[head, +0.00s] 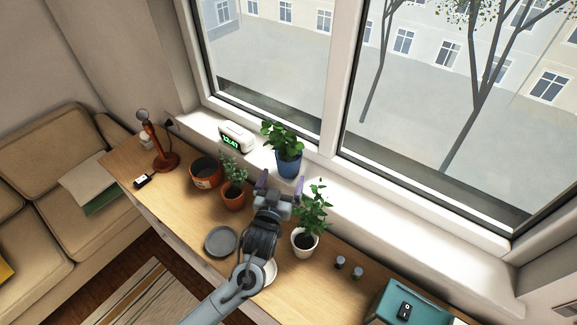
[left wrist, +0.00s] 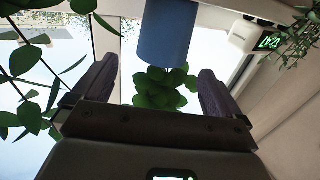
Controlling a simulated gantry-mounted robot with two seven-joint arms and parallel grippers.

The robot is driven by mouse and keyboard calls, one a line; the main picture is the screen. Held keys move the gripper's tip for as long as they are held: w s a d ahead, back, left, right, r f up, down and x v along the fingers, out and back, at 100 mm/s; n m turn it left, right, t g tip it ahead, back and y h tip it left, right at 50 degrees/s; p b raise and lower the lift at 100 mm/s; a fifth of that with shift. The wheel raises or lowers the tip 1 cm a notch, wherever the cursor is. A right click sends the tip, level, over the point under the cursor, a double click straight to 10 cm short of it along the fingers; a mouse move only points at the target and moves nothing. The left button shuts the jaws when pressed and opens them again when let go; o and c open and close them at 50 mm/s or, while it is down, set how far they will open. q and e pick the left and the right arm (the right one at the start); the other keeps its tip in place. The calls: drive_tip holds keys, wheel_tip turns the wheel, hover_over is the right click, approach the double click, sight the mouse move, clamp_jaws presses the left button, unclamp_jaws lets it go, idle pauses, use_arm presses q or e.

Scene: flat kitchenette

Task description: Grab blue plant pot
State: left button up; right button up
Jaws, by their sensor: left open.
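The blue plant pot (head: 289,165) stands upright on the pale window sill and holds a leafy green plant (head: 281,137). My left gripper (head: 281,185) is open and empty just in front of the pot, with its purple fingers pointing toward it. In the left wrist view the picture is turned over: the blue pot (left wrist: 168,35) shows at the top, centred between the spread fingers (left wrist: 156,85) and beyond them. Its leaves hang below it in that picture. The fingers do not appear to touch the pot. My right gripper is not in view.
A white-potted plant (head: 304,243) stands close right of my left gripper. A terracotta pot with a plant (head: 233,199) and an orange-brown pot (head: 205,173) stand left. A white clock (head: 236,136) sits on the sill. A grey plate (head: 221,241) lies below left.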

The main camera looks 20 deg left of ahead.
sight(287, 165)
use_arm(q)
drive_tip(key=w, duration=0.3)
drive_tip(key=shift+w+a+r, duration=0.1)
drive_tip(key=shift+w+a, duration=0.15)
drive_tip(key=shift+w, duration=0.1)
drive_tip(key=shift+w+a, duration=0.2)
drive_tip(key=shift+w, duration=0.8)
drive_tip(key=shift+w+a, duration=0.15)
drive_tip(key=shift+w, duration=0.85)
drive_tip(key=shift+w+a, duration=0.2)
drive_tip(key=shift+w, duration=0.8)
drive_tip(key=shift+c, duration=0.2)
drive_tip(key=c, duration=1.1)
